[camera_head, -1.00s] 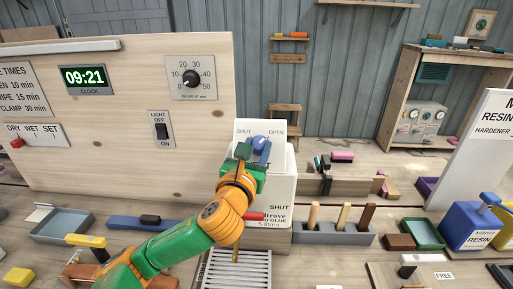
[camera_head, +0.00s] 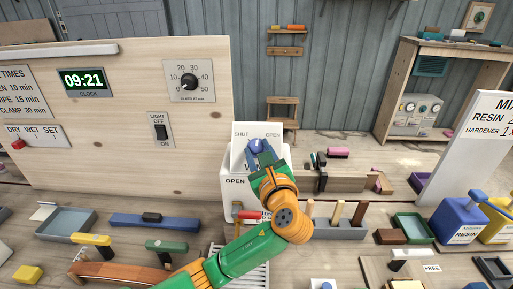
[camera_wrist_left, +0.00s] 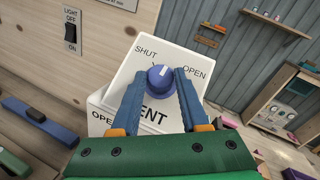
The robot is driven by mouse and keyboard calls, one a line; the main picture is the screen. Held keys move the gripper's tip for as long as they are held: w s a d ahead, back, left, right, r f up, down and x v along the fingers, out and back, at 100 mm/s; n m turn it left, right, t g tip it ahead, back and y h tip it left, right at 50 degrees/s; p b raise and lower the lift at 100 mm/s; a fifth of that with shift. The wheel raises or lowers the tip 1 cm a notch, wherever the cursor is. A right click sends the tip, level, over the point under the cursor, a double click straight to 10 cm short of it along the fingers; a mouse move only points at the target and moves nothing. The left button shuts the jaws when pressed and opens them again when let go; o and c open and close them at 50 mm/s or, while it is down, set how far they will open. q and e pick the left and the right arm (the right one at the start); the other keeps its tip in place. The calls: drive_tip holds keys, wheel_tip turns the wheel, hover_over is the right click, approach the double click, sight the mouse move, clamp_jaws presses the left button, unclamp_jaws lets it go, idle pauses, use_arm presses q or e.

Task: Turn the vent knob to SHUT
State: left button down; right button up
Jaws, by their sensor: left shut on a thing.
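The vent knob (camera_wrist_left: 162,78) is a round blue knob with a white pointer line on a white slanted panel (camera_wrist_left: 140,68) marked SHUT on the left and OPEN on the right. In the left wrist view the pointer line points up the panel, between the two words. My left gripper (camera_wrist_left: 162,88) has its two blue fingers on either side of the knob and is shut on it. In the head view the knob (camera_head: 256,145) shows at the tip of my left gripper (camera_head: 260,150), whose fingers partly cover the panel. My right gripper is not in view.
A wooden board with a clock (camera_head: 83,81), a dial (camera_head: 189,81) and a light switch (camera_head: 160,131) stands to the left. Below the panel is a white container (camera_head: 236,190) with an OPEN label. Upright wooden handles (camera_head: 336,213) stand in a grey holder to the right.

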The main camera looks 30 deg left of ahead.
use_arm(q)
drive_tip(key=n+g, duration=0.1)
drive_tip(key=n, duration=0.1)
drive_tip(key=n+g+y, duration=0.1)
drive_tip(key=n+g, duration=0.2)
drive_tip(key=n, duration=0.1)
drive_tip(key=shift+w+d+r+g, duration=0.1)
drive_tip(key=shift+w+d+g, duration=0.15)
drive_tip(key=shift+g, duration=0.15)
drive_tip(key=n+g, duration=0.1)
drive_tip(key=n, duration=0.1)
drive_tip(key=n+g, duration=0.3)
drive_tip(key=n, duration=0.1)
drive_tip(key=shift+w+r+g+h, duration=0.2)
drive_tip(key=shift+w+g+h, duration=0.1)
drive_tip(key=c, duration=0.6)
unclamp_jaws()
drive_tip(key=shift+o, duration=1)
drive_tip(key=shift+w+a, duration=0.1)
drive_tip(key=shift+a, duration=0.05)
